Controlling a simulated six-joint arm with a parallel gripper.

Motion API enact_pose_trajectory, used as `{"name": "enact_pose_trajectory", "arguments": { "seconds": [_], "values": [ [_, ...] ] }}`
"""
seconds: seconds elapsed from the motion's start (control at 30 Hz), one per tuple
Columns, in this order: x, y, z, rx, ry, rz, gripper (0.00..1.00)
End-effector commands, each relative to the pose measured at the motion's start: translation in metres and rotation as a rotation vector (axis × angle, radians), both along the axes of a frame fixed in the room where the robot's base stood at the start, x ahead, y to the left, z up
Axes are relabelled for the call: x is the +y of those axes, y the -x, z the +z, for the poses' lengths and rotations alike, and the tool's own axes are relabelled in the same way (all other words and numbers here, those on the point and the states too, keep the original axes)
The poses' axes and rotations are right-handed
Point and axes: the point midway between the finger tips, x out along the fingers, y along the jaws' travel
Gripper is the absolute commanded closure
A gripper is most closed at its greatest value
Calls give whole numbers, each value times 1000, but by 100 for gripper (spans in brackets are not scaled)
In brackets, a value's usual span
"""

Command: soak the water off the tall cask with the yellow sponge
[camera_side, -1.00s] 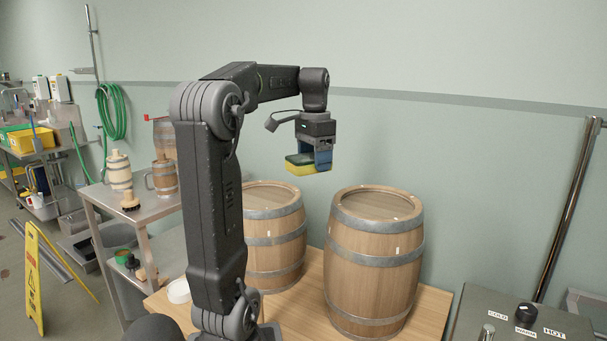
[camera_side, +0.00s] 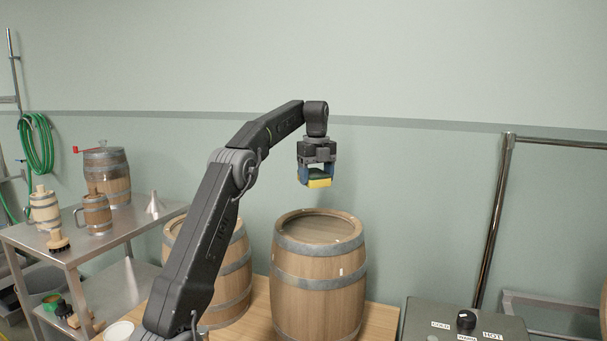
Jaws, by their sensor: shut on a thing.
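The tall cask (camera_side: 318,284) is a wooden barrel with grey metal hoops, standing upright on a wooden table. Its recessed top (camera_side: 318,229) faces up; I cannot make out water on it at this size. My gripper (camera_side: 317,177) is above the cask's far part, apart from it. Its blue fingers are shut on the yellow sponge (camera_side: 319,183), which has a dark green upper layer. The sponge hangs level, a short way above the cask's rim.
A shorter cask (camera_side: 236,277) stands left of the tall one, partly behind my arm. A steel bench (camera_side: 98,243) with small kegs, a brush and a funnel is at left. A grey control box (camera_side: 440,318) with a knob and a metal pipe (camera_side: 492,225) are at right.

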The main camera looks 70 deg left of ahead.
Motion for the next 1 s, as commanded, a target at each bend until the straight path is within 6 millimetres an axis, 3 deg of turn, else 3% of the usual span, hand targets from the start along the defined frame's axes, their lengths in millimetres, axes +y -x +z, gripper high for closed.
{"name": "enact_pose_trajectory", "arguments": {
  "seconds": [0.1,0.53,1.0],
  "values": [
    [0,-11,-6,1,1,-98,51],
    [0,-9,-49,1,1,-88,51],
    [1,-9,-54,0,0,-86,51]
  ]
}}
